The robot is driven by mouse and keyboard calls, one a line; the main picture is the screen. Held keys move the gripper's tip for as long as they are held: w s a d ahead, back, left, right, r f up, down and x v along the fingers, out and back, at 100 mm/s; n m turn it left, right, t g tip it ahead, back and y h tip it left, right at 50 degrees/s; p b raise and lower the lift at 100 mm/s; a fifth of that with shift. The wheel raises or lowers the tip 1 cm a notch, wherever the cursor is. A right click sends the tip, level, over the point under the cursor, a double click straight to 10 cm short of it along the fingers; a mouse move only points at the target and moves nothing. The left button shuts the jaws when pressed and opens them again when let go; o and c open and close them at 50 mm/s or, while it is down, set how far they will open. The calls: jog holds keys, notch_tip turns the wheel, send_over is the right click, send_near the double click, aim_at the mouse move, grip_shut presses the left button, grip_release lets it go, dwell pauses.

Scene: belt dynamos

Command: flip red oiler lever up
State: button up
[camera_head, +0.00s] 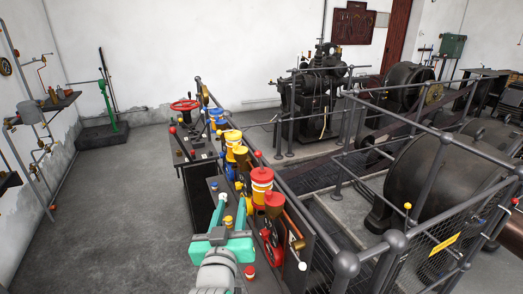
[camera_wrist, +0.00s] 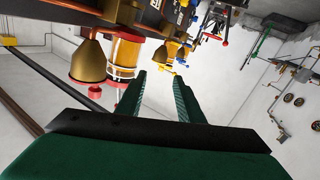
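The red oiler (camera_head: 262,178), with a red cap and a yellow glass body, stands at the near end of the row on the machine bench. In the wrist view, which is tilted, the oiler's orange glass (camera_wrist: 125,54) and a brass cup (camera_wrist: 88,64) are at the upper left. I cannot clearly tell its lever from the nearby small parts. My gripper (camera_head: 231,203) is just left of the red oiler in the head view. Its two green fingers (camera_wrist: 158,78) are apart with nothing between them.
Yellow (camera_head: 233,138) and blue (camera_head: 216,114) oilers continue the row. A red handwheel (camera_head: 185,105) is behind. A white-knobbed rod (camera_head: 302,266) juts at the near right. Grey railings (camera_head: 345,264) run along the right. The floor at left (camera_head: 110,215) is clear.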

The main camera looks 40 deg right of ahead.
aim_at(257, 156)
jog(key=d+r+m, duration=0.1)
jog(key=r, duration=0.2)
jog(key=s+d+r+m+g+h, duration=0.1)
jog(key=d+r, duration=0.1)
jog(key=r, duration=0.2)
jog(key=s+d+r+h, duration=0.1)
jog(key=d+r, duration=0.1)
jog(key=r, duration=0.2)
jog(key=shift+r+m+g, duration=0.1)
jog(key=shift+m+g, duration=0.3)
jog(key=x, duration=1)
jog(key=shift+w+d, duration=0.2)
jog(key=shift+d, duration=0.15)
jog(key=shift+r, duration=0.15)
grip_shut()
